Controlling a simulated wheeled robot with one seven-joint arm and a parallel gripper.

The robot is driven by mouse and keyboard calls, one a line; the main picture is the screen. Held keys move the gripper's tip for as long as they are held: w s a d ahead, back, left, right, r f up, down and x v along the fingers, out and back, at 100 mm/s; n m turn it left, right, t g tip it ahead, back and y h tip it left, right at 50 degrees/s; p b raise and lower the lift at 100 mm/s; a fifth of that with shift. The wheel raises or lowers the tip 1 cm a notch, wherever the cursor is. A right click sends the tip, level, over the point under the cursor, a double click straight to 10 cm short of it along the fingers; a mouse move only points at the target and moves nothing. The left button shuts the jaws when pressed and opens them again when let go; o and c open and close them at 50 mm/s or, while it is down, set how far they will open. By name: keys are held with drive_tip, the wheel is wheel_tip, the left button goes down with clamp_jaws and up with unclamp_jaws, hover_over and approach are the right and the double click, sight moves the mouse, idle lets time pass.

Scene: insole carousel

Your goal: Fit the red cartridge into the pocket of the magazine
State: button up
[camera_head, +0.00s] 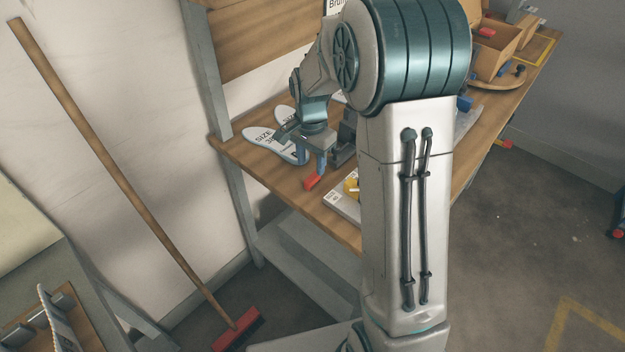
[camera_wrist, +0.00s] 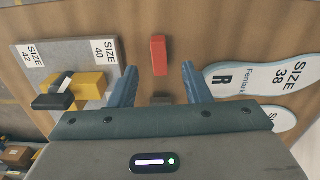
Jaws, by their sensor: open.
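The red cartridge (camera_wrist: 158,55) lies on the wooden bench top, between and just beyond my gripper's fingertips in the wrist view. The red cartridge (camera_head: 313,181) shows below my gripper (camera_head: 312,160) in the head view. My gripper (camera_wrist: 158,68) is open, with one blue finger on each side of the cartridge's line and nothing held. A grey plate (camera_wrist: 32,72) labelled SIZE 42 and SIZE 40 lies to the left, bearing a yellow block (camera_wrist: 88,85) and a black piece (camera_wrist: 52,101). I cannot tell whether this is the magazine; no pocket shows clearly.
White insoles marked SIZE 38 (camera_wrist: 262,75) lie right of my gripper. A small dark block (camera_wrist: 161,99) shows between the fingers, near the palm. A wooden box (camera_head: 497,55) stands at the bench's far end. A broom (camera_head: 120,165) leans on the wall.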

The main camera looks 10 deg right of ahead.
sight(312, 176)
drive_tip(key=f, duration=0.5)
drive_tip(key=shift+w+d+p, duration=0.1)
drive_tip(key=shift+d+p, duration=0.1)
drive_tip(key=shift+p, duration=0.2)
drive_tip(key=shift+c, duration=0.3)
clamp_jaws()
